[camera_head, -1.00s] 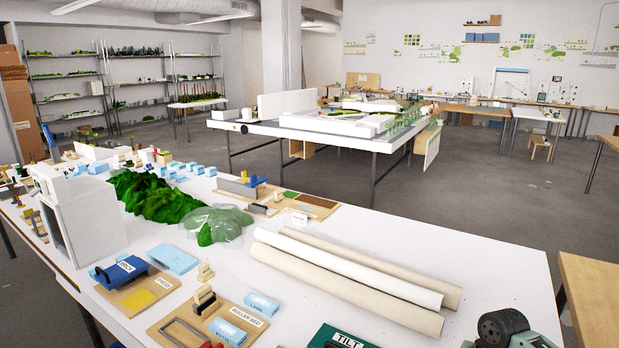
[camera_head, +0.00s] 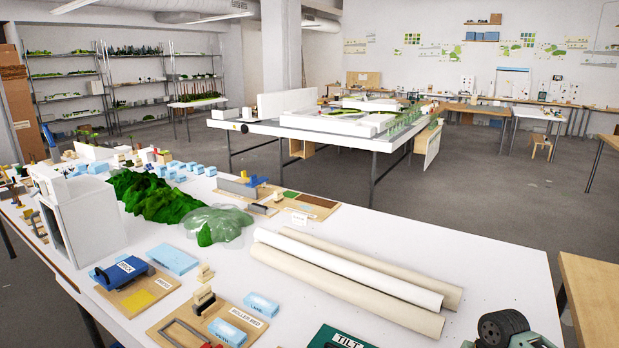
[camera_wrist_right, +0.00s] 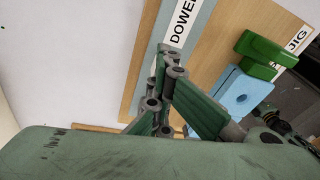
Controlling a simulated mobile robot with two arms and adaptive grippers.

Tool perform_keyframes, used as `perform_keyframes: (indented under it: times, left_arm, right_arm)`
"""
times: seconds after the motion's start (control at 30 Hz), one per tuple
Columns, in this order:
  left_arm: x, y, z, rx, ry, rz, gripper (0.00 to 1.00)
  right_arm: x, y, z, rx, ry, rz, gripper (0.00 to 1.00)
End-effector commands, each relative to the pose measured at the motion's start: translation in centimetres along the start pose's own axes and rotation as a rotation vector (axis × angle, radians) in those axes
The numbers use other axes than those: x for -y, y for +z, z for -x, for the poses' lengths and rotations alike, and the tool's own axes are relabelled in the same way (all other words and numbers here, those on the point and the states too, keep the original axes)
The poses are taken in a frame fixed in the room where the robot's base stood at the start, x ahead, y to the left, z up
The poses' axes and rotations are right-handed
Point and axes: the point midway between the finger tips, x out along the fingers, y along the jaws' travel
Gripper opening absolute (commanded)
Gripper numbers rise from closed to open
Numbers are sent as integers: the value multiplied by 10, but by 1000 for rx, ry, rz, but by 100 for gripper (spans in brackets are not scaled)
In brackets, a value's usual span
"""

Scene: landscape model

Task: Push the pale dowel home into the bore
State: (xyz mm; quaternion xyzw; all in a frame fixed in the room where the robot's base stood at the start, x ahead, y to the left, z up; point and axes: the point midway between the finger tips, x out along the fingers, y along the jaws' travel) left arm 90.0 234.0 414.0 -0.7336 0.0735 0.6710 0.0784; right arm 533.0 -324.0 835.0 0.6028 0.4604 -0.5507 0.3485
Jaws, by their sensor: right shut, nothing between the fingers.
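My right gripper (camera_wrist_right: 167,68) is shut and empty in the right wrist view, its green-padded fingers together. Its tips lie in front of a wooden board (camera_wrist_right: 215,40) that carries a grey strip and a white label reading "DOWEL" (camera_wrist_right: 183,22). To the right of the fingers is a light blue block (camera_wrist_right: 241,93) with a dark green piece (camera_wrist_right: 264,52) beside it, near a label reading "JIG" (camera_wrist_right: 298,38). I cannot make out the pale dowel or the bore in either view. My left gripper is not in view.
In the head view, the white table (camera_head: 505,255) holds long pale rolls (camera_head: 350,268), a green hill model (camera_head: 155,196), a blue brick-marked tool (camera_head: 122,272), a roller bed board (camera_head: 195,325) and a green "TILT" board (camera_head: 345,338). Bare tabletop lies right of the rolls.

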Motion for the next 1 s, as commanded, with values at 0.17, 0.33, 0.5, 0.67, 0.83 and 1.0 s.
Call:
perform_keyframes:
  times: [0.17, 0.33, 0.5, 0.67, 0.83, 1.0]
  left_arm:
    - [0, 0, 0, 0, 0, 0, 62]
    - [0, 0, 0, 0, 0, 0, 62]
    - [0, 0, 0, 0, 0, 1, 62]
    - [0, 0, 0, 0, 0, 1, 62]
    - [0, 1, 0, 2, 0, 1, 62]
    - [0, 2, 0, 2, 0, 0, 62]
  right_arm:
    - [6, 0, -3, 3, -20, 3, 0]
    - [8, -1, -4, 3, -24, 5, 0]
    - [9, -1, -5, 4, -26, 6, 0]
    - [9, -1, -6, 4, -28, 7, 0]
    - [9, -1, -7, 3, -28, 6, 0]
    - [9, 0, -7, 4, -27, 5, 14]
